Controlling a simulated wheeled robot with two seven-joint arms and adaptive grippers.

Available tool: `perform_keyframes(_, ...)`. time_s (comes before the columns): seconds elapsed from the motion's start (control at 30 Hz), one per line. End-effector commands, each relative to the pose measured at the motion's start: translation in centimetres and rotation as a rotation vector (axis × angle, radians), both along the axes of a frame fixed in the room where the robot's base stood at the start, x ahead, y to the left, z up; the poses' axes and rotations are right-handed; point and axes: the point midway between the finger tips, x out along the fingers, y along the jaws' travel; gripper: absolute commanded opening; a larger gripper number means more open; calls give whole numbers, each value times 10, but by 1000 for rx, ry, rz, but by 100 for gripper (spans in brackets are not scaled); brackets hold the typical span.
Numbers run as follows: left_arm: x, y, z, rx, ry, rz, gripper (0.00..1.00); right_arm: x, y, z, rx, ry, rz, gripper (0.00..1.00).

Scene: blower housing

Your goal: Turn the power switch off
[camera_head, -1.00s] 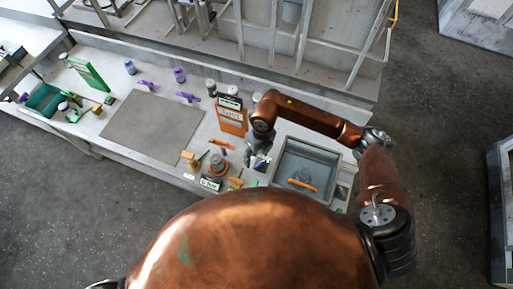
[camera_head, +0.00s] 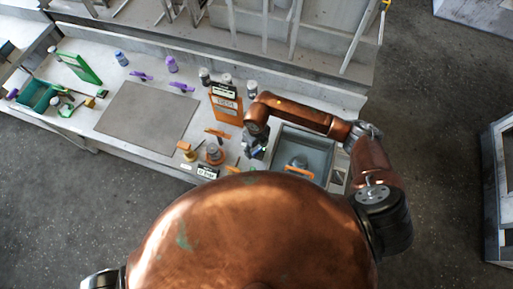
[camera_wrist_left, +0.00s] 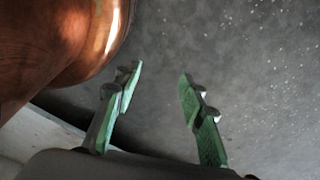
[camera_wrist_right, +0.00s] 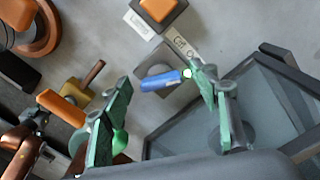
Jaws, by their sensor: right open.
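A blue lever (camera_wrist_right: 160,82) with a bright tip stands out from a grey square base (camera_wrist_right: 155,75) in the right wrist view; it looks like the power switch. A printed label (camera_wrist_right: 183,44) lies beside it, too unclear to read fully. My right gripper (camera_wrist_right: 160,78) is open, its green fingers either side of the lever as seen from the wrist; I cannot tell if they touch it. In the head view the right gripper (camera_head: 255,148) is over the bench just left of the sink-like tray and hides the switch. My left gripper (camera_wrist_left: 160,76) is open and empty above the floor.
The grey-blue tray (camera_head: 331,150) stands right of my right gripper. An orange button (camera_wrist_right: 157,9) on a grey block is near the lever. A flat grey mat (camera_head: 147,121) is clear to the left.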

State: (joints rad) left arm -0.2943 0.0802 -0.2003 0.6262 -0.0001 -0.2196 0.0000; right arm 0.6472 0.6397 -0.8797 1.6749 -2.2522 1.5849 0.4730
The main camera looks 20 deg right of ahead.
Motion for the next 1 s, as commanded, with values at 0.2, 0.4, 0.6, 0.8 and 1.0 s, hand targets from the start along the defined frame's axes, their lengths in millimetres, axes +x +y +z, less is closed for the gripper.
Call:
perform_keyframes(0.2, -6, 0, -1, 1, 8, 1, 37, 0, 0, 0, 0, 0, 0, 43)
perform_keyframes(0.4, -11, 1, -1, 1, 15, 2, 37, 0, 0, 0, 0, 0, 0, 30)
perform_keyframes(0.6, -11, 1, -1, 1, 15, 2, 37, 0, 0, 0, 0, -1, 0, 16)
perform_keyframes(0.8, -11, 1, -2, 1, 15, 2, 37, 0, 0, 0, 0, -1, 8, 13)
perform_keyframes(1.0, -11, 1, -9, 1, 15, 2, 37, 1, 0, -1, -1, -3, 65, 13)
